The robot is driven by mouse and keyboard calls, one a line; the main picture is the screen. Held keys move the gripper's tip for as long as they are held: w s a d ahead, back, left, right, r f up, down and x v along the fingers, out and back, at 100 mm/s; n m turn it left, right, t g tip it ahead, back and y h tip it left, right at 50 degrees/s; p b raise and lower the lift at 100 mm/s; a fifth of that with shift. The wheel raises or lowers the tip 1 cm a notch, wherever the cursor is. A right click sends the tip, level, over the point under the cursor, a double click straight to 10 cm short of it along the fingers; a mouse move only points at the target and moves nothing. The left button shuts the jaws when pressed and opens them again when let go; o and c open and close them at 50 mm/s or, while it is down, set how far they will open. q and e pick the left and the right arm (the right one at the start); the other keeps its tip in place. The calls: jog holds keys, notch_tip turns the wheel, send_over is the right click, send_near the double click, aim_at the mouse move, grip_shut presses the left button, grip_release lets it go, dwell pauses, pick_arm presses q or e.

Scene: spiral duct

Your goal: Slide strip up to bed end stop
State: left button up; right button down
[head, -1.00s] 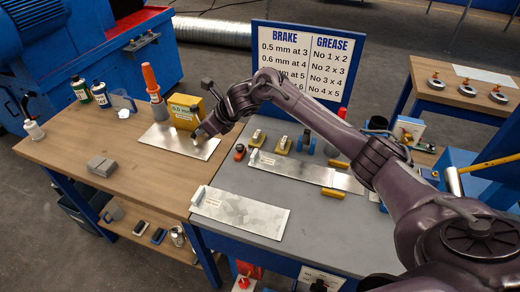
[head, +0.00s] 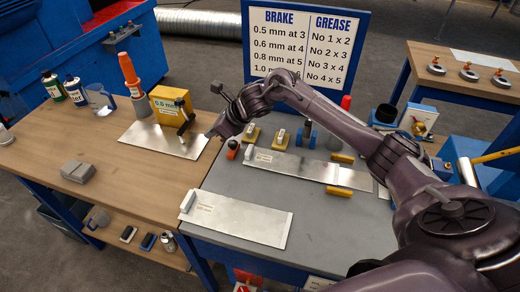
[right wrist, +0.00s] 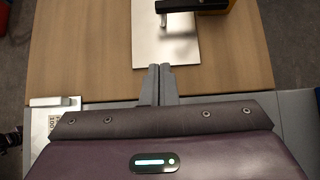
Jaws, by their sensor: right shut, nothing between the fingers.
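A bare metal strip (head: 150,141) lies flat on the wooden bench, in front of a yellow block marked 0.6 mm (head: 168,104). A black upright device (head: 184,118) stands at the strip. My right gripper (head: 209,134) is shut and empty, just off the strip's right end. In the right wrist view its closed fingertips (right wrist: 160,67) are close to the edge of the strip (right wrist: 166,42); I cannot tell whether they touch. Two more strips lie on the grey bench, a front one (head: 240,220) and a back one (head: 300,167). I cannot tell which part is the end stop. My left gripper is not in view.
A pale block (head: 187,201) sits at the front strip's left end. Yellow blocks (head: 339,191) and small clamps (head: 281,139) stand around the back strip. A grey block (head: 77,171) lies on the wooden bench. The sign (head: 305,45) stands behind.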

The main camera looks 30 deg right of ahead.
jog(key=p, duration=0.6)
send_near(250, 158)
jog(key=w+a, duration=0.2)
jog(key=shift+w+r, duration=0.3)
jog(key=shift+r, duration=0.05)
notch_tip(250, 158, down, 5)
jog(key=shift+d+f+p, duration=0.1)
jog(key=shift+f+p, duration=0.05)
jog(key=shift+p, duration=0.65)
jog(key=shift+w+p, duration=0.25)
jog(key=shift+p, duration=0.15)
jog(key=shift+w+a, duration=0.1)
jog(key=shift+a, duration=0.2)
